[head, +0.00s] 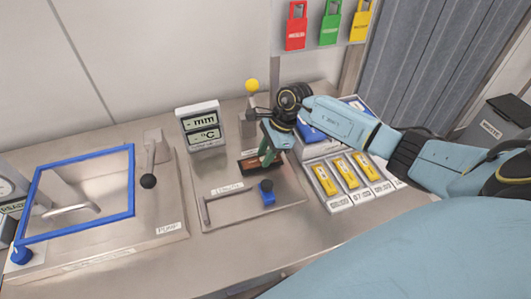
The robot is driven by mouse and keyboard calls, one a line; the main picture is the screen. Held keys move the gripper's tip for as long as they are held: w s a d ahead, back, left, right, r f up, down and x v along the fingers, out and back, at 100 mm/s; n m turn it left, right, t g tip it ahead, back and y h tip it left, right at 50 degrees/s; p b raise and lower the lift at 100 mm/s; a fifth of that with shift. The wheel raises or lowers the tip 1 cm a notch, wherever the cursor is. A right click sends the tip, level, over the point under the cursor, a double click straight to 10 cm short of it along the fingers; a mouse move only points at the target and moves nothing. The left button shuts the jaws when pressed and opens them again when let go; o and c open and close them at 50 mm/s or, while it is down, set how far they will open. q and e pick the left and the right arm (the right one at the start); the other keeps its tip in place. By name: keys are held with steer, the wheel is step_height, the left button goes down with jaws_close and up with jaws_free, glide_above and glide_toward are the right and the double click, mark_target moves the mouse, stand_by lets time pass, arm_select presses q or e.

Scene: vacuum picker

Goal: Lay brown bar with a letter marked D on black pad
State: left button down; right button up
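My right gripper (267,150) comes in from the right and points down over the middle of the bench. Just below its fingertips is a small dark piece with a brown-orange face (250,167), by a metal plate. It may be the brown bar, the black pad or both; they are too small to tell apart, and no letter D can be read. The fingertips are at or very near this piece. I cannot tell whether they grip it or are open. A green part shows at the fingers. My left gripper is not in view.
A tray with several yellow-marked pieces (346,172) lies right of the plate. A blue knob (267,191) and bent metal rod (212,208) are in front. A blue-framed box (133,190) and a lever (149,180) stand left. A display (202,128) and yellow-topped post (252,86) stand behind.

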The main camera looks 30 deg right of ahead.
steer(key=o, duration=0.4)
steer(key=shift+r+p, duration=0.45)
steer(key=v, duration=1.2)
steer(key=shift+r, duration=0.2)
